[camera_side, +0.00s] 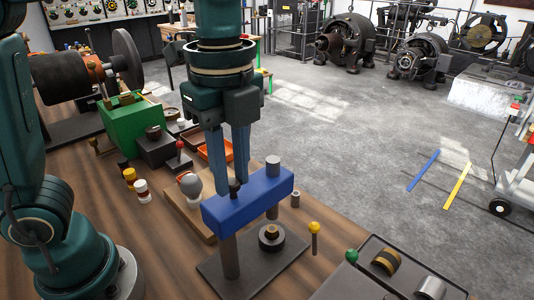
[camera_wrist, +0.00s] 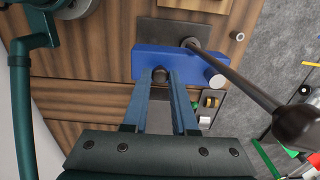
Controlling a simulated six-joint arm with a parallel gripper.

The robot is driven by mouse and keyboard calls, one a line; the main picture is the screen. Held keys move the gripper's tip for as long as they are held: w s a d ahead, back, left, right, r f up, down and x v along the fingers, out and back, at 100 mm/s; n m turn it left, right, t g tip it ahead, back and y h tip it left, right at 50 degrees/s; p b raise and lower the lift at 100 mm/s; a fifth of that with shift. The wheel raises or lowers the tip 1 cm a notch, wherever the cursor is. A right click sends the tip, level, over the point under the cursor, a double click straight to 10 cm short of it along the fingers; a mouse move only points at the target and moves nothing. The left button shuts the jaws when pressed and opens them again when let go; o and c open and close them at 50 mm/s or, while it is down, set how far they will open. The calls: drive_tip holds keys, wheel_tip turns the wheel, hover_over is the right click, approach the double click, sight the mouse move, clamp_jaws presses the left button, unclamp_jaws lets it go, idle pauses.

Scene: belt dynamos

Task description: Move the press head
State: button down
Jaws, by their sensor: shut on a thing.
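The press head is a blue block (camera_side: 245,202) with a small black knob (camera_side: 234,186) on top. It sits on a grey post (camera_side: 231,258) above a dark base plate (camera_side: 285,258). A second grey post (camera_side: 272,162) rises through its right end. My gripper (camera_side: 232,182) points down with its blue fingers closed around the knob. In the wrist view the blue block (camera_wrist: 175,65) lies just beyond my fingertips (camera_wrist: 160,82), with the knob (camera_wrist: 159,75) between them. A dark round part (camera_side: 271,236) with a brass centre stands on the plate under the block.
A yellow-topped pin (camera_side: 314,229) and a green knob (camera_side: 352,255) stand to the right, by a dark tray (camera_side: 410,277). A grey bulb-shaped piece (camera_side: 191,184) stands left of the block. A dark rod (camera_wrist: 245,85) crosses the wrist view at right.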

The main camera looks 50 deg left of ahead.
drive_tip(key=shift+n, duration=0.3)
idle(0.7)
drive_tip(key=n, duration=0.2)
drive_tip(key=a+n, duration=0.1)
drive_tip(key=n, duration=0.2)
drive_tip(key=shift+s, duration=0.15)
drive_tip(key=n, duration=0.6)
drive_tip(key=shift+s+a, duration=0.35)
drive_tip(key=shift+a, duration=0.05)
drive_tip(key=c, duration=0.7)
unclamp_jaws()
